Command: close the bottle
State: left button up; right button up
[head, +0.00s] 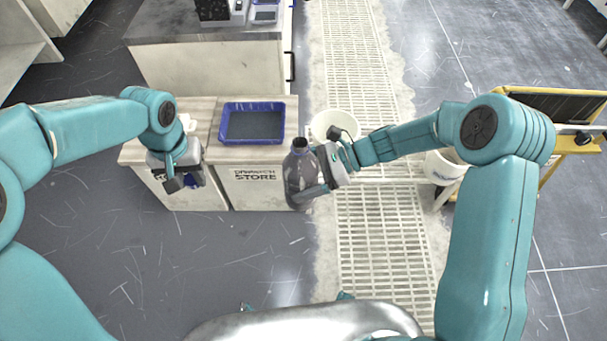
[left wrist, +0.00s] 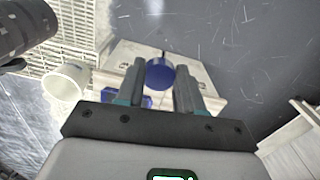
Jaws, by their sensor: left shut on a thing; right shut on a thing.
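The grey bottle (head: 300,180) stands roughly upright in the head view, with a dark, uncapped neck at its top. My right gripper (head: 318,188) is shut on its body from the right and holds it in front of the cabinet's right end. My left gripper (head: 184,184) is to the left of the bottle, well apart from it. It is shut on a round blue cap (left wrist: 160,74), seen between the fingers in the left wrist view. The cap is mostly hidden in the head view (head: 193,182). Part of the bottle seems to show at the left wrist view's upper left (left wrist: 27,28).
A blue tray (head: 223,137) rests on the low cabinet (head: 255,154) behind the grippers. A yellow-framed stand (head: 553,158) is at far right. Open floor lies in front.

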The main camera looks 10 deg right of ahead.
pick_arm(q)
jog(key=shift+s+a, duration=0.1)
jog(key=shift+s, duration=0.1)
jog(key=shift+m, duration=0.9)
jog(key=r, duration=0.4)
jog(key=shift+w+r, duration=0.15)
jog(key=shift+w, duration=0.25)
jog(key=w+d+r+m, duration=0.3)
jog(key=d+r, duration=0.4)
jog(key=d, duration=0.2)
notch_tip(320, 180, up, 6)
jog(key=m, duration=0.3)
send_over(298, 145)
jog(key=shift+d+f, duration=0.15)
jog(key=shift+w, duration=0.1)
jog(key=shift+f, duration=2.05)
